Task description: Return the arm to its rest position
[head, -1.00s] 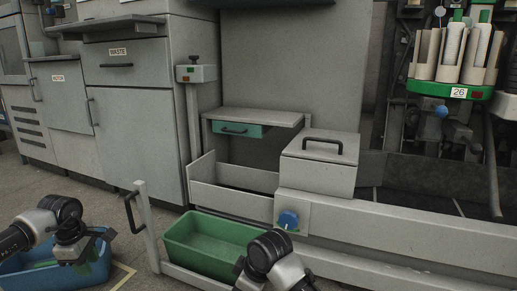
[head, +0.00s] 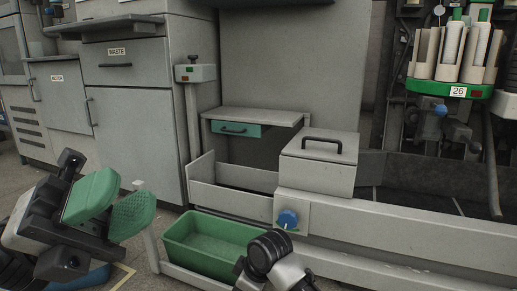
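My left arm comes in at the lower left. Its gripper (head: 112,204) is raised near the camera, with two green pads that stand apart and nothing seen between them. It hides most of the blue bin (head: 88,279) on the floor behind it. A link of my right arm shows at the bottom middle, in front of the green bin's right end. My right gripper is out of the picture.
The open green bin (head: 212,245) stands right of my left gripper. Behind it are the grey cabinet marked WASTE (head: 135,130), a lidded box (head: 318,165) and a long machine rail (head: 400,238). Cones sit on the green-based holder (head: 440,88) at upper right.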

